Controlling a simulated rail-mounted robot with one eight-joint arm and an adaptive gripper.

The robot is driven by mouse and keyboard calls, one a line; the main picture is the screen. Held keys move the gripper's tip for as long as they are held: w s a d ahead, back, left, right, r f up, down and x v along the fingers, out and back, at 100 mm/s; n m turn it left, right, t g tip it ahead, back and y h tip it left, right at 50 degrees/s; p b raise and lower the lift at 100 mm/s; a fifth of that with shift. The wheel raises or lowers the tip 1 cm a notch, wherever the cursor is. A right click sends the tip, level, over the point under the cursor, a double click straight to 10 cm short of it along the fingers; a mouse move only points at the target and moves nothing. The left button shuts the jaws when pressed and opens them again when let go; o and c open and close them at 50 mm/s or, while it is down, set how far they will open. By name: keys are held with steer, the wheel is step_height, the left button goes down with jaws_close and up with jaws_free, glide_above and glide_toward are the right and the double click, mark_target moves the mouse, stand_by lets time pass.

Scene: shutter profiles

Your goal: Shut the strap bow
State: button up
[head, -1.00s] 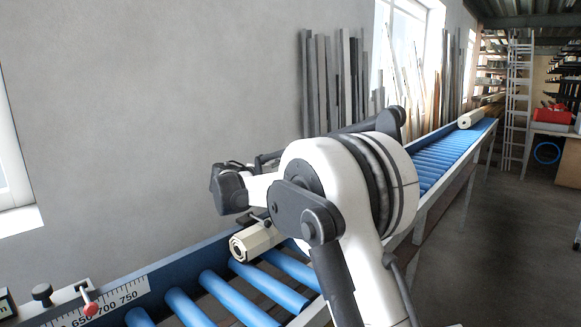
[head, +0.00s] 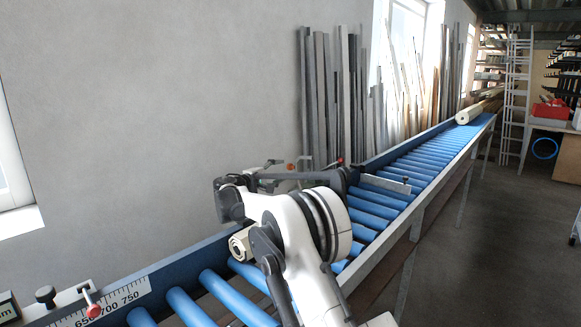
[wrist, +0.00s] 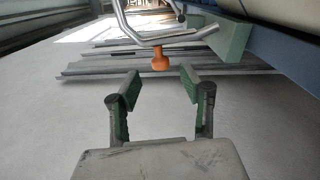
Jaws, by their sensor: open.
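In the wrist view, a bent bright metal bow (wrist: 190,38) crosses the top of the picture, with an orange knob (wrist: 160,60) hanging from it. My gripper (wrist: 159,84) is open and empty, its two green-padded fingers apart. The knob shows beyond the fingertips, between them in the picture and not gripped. In the head view, a small orange part (head: 290,167) and thin metal show just behind my arm. My arm hides most of the bow and my gripper there. I cannot tell how far open the bow stands.
A cream profile bundle (head: 240,243) lies on the blue roller conveyor (head: 232,298), partly behind my arm. A green block (wrist: 228,40) and a blue rail (wrist: 285,60) are close by at right in the wrist view. A grey wall (head: 150,110) stands behind the conveyor.

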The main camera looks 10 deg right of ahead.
mark_target(288, 168)
steer(key=p+x, duration=0.1)
steer(key=x, duration=0.5)
steer(key=shift+w+d, duration=0.15)
steer(key=shift+d, duration=0.05)
steer(key=shift+c, duration=0.5)
jaws_close()
